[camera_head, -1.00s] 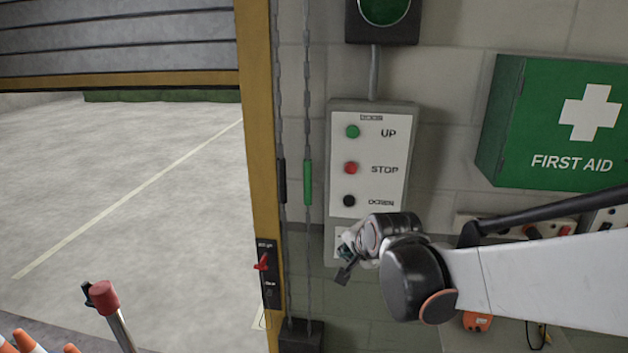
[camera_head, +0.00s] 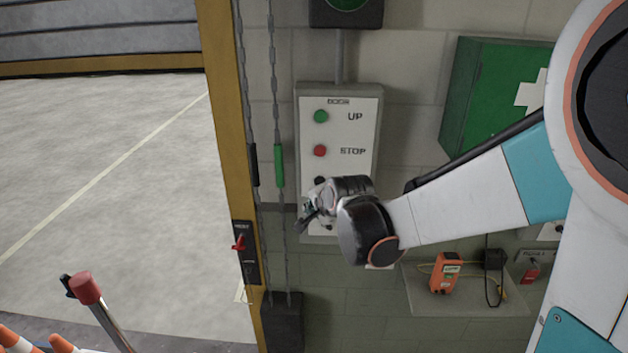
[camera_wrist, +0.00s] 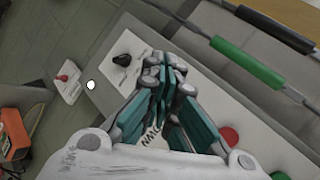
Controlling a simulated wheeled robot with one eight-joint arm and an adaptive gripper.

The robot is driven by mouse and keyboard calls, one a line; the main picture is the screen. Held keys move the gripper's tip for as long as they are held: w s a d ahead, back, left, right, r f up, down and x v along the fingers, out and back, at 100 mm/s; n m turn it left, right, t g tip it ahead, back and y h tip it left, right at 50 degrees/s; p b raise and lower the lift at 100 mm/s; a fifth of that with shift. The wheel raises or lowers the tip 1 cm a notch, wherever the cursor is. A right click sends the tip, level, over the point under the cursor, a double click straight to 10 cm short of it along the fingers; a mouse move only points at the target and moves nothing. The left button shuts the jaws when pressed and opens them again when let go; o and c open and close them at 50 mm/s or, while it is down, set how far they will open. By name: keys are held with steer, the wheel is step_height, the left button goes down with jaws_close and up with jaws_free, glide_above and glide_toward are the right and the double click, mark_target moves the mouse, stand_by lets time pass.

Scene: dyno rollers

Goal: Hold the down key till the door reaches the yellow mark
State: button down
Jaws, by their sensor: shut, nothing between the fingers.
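The grey control box (camera_head: 369,102) on the wall carries a green UP key (camera_head: 320,116), a red STOP key (camera_head: 320,150) and a black down key (camera_head: 319,181). My gripper (camera_head: 304,221) is shut and empty, in front of the box just below the down key. In the wrist view, my closed fingers (camera_wrist: 165,92) cover the down key and part of its label; contact cannot be told. The roller door (camera_head: 100,40) is partly raised, with a yellow-brown bottom edge. I cannot make out a separate yellow mark on the yellow door frame (camera_head: 222,130).
Chains (camera_head: 274,90) hang left of the box. A red-lever switch (camera_head: 240,243) is on the door frame. A first aid cabinet (camera_head: 490,90) and a shelf (camera_head: 465,302) with an orange device (camera_head: 445,272) are at right. A red-topped post (camera_head: 86,288) stands at lower left.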

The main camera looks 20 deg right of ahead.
mark_target(320, 182)
steer(key=w+d, duration=0.2)
steer(key=w, duration=0.6)
steer(key=shift+d, duration=0.3)
steer(key=shift+w+b, duration=0.1)
steer(key=shift+b, duration=0.25)
stand_by(0.9)
steer(key=shift+w+d, duration=0.1)
steer(key=shift+w, duration=0.15)
steer(key=shift+w+d, duration=0.1)
steer(key=shift+w, duration=0.25)
stand_by(5.0)
